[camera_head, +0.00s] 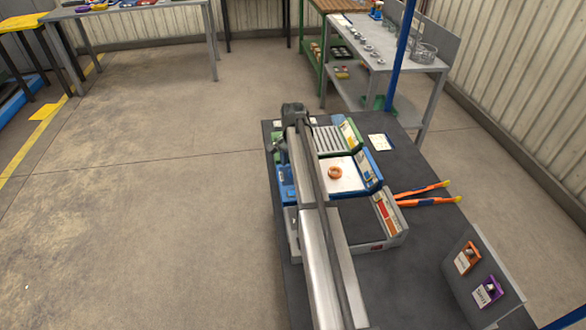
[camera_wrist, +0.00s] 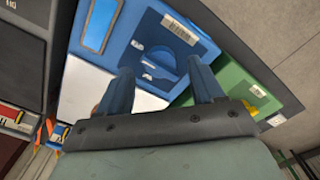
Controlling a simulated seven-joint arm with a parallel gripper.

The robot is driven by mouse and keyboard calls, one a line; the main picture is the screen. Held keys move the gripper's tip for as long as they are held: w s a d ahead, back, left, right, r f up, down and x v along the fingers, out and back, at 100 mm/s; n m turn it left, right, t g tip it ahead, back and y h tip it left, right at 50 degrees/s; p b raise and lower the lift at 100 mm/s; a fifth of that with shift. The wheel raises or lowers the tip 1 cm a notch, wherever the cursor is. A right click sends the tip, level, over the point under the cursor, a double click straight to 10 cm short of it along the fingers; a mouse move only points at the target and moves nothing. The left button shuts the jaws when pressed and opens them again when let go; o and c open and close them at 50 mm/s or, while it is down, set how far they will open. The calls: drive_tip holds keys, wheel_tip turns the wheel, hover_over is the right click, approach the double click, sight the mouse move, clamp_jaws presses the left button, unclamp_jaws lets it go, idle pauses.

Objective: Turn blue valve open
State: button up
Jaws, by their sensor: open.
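The blue valve (camera_wrist: 160,64) looks like a round blue dial on a blue panel (camera_wrist: 128,50) in the wrist view. My gripper (camera_wrist: 160,66) is open, its two blue-grey fingers apart on either side of the valve in the picture. I cannot tell whether they touch it. In the head view the blue unit (camera_head: 369,171) has a white plate with a copper ring (camera_head: 335,172) on it. My arm crosses in front of the unit's left part and hides the valve and fingers there.
A green unit (camera_wrist: 240,85) adjoins the blue one, and a grey unit (camera_head: 388,216) stands on its near side. Orange-handled tongs (camera_head: 425,199) lie on the dark table (camera_head: 420,260) at right. A panel with orange and purple tags (camera_head: 484,280) stands at lower right.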

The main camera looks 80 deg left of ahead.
wheel_tip(320, 180, up, 11)
idle(0.4)
idle(0.4)
